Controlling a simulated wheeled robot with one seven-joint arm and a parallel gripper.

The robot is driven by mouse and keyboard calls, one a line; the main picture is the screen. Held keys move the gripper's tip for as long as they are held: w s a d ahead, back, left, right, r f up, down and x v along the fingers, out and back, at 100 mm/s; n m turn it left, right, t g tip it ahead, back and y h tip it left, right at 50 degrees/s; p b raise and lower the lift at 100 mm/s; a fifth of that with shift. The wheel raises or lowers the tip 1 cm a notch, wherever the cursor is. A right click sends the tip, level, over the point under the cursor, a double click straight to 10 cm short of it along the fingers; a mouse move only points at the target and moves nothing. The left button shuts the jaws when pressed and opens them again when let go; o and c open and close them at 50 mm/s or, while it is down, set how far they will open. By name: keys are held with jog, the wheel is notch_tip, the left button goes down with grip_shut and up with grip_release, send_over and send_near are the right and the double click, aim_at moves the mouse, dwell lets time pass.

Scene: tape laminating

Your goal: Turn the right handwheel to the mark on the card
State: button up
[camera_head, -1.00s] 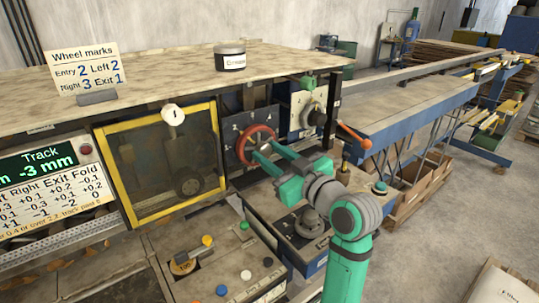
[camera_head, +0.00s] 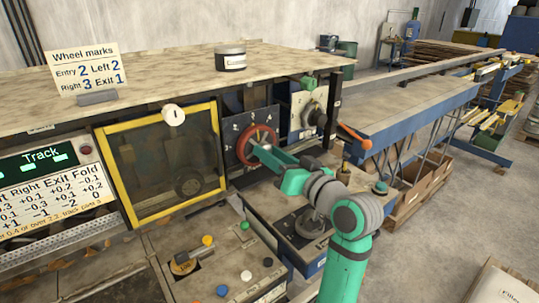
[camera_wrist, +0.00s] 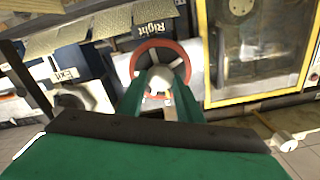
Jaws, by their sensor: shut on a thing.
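The right handwheel (camera_head: 257,145) is a red-rimmed wheel on a dark panel, right of the yellow-framed door. In the wrist view the red wheel (camera_wrist: 160,50) sits under a label reading "Right", upside down. My gripper (camera_head: 259,150) is at the wheel and shut on it; in the wrist view its green fingers (camera_wrist: 160,95) reach to the wheel's lower rim and hub. The exact grip point is partly hidden by the fingers. The card (camera_head: 85,68) on the bench top reads Entry 2, Left 2, Right 3, Exit 1.
A yellow-framed door (camera_head: 165,160) is left of the wheel. A second panel with a dark knob (camera_head: 313,113) and an orange-ended lever (camera_head: 354,136) are to the right. A button console (camera_head: 225,270) stands below. The Track display (camera_head: 42,160) is at far left.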

jog(key=shift+f+m, duration=0.2)
jog(key=shift+m, duration=0.3)
jog(key=o, duration=1)
jog(key=shift+r, duration=0.1)
jog(key=shift+o, duration=0.2)
jog(key=shift+s, duration=0.1)
jog(key=v, duration=1)
jog(key=shift+s+d, duration=0.2)
jog(key=shift+s, duration=0.05)
